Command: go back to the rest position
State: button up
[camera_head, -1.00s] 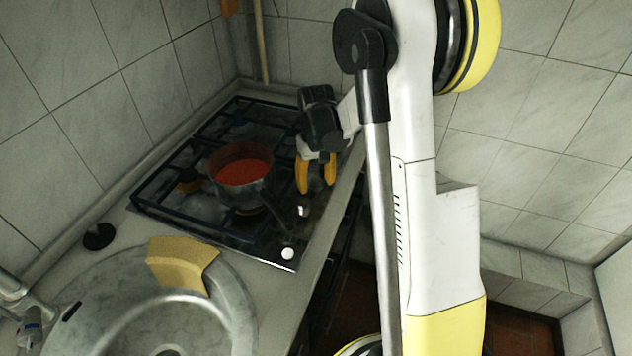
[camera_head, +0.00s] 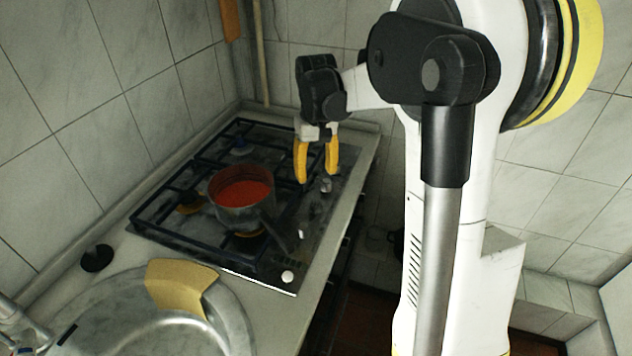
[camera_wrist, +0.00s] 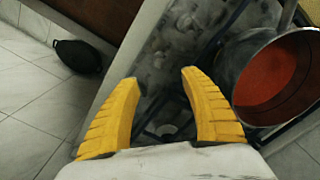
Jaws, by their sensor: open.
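My gripper (camera_head: 317,166) is open and empty, its two yellow fingers apart and pointing down above the right side of the stove. In the wrist view the fingers (camera_wrist: 160,98) have nothing between them. A metal pot (camera_head: 243,205) with red contents stands on the gas stove (camera_head: 200,243), left of my gripper and apart from it. The pot also shows at the right in the wrist view (camera_wrist: 243,52), to the right of the fingers. A dark handle-like part reaches from the pot toward the front right.
A metal sink (camera_head: 130,318) with a yellow sponge-like piece (camera_head: 178,287) on its rim is in front. A round black stopper (camera_head: 97,258) lies on the counter. Tiled walls close off the left and back. A dark pot (camera_wrist: 78,56) is on the tiled floor beside the counter.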

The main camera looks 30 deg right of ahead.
jog(key=shift+r, duration=0.1)
dwell(0.4)
jog(key=s+a+r+t, duration=0.2)
jog(key=s+a+t, duration=0.1)
jog(key=s+a, duration=0.4)
jog(key=s+a+r+n+t, duration=0.1)
jog(key=s+a+r+t, duration=0.2)
jog(key=s+a, duration=0.5)
jog(key=s+t, duration=0.1)
jog(key=s, duration=0.1)
jog(key=shift+s+a+r, duration=0.15)
jog(key=shift+s+a, duration=0.1)
jog(key=shift+s, duration=0.15)
grip_shut()
dwell(0.7)
